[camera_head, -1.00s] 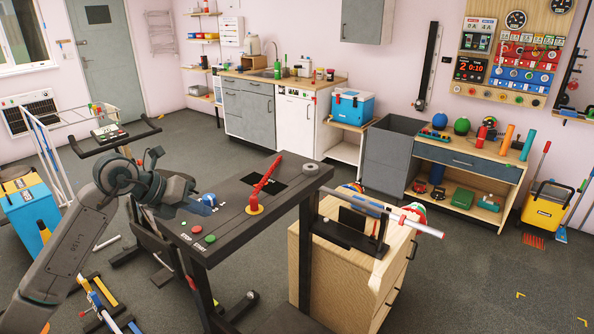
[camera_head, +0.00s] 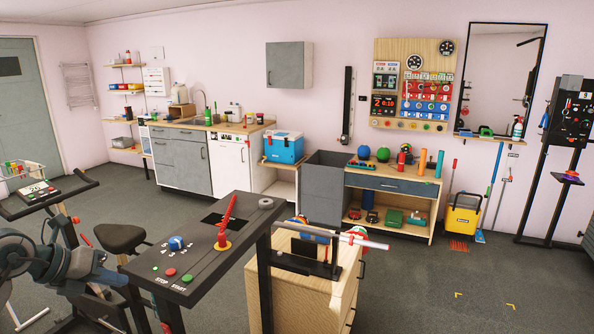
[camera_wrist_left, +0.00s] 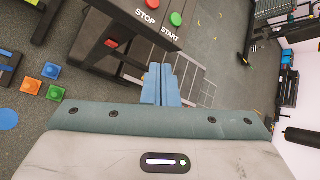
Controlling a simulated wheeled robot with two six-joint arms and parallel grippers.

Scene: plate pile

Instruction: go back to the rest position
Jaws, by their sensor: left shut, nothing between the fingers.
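My left gripper (camera_head: 112,276) is at the lower left of the head view, left of the dark console (camera_head: 205,262) and apart from it. In the left wrist view its two blue fingers (camera_wrist_left: 161,78) are together with nothing between them. The console carries a red lever (camera_head: 225,225), a blue knob (camera_head: 176,243), a red button (camera_head: 170,272) and a green button (camera_head: 187,278). In the left wrist view the green START button (camera_wrist_left: 176,19) shows beyond the fingertips. My right gripper is in neither view.
A black seat (camera_head: 120,238) stands close behind the left gripper. A wooden cabinet (camera_head: 305,285) stands right of the console. Colored blocks (camera_wrist_left: 51,71) lie on the floor in the left wrist view. Floor at the right is largely clear.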

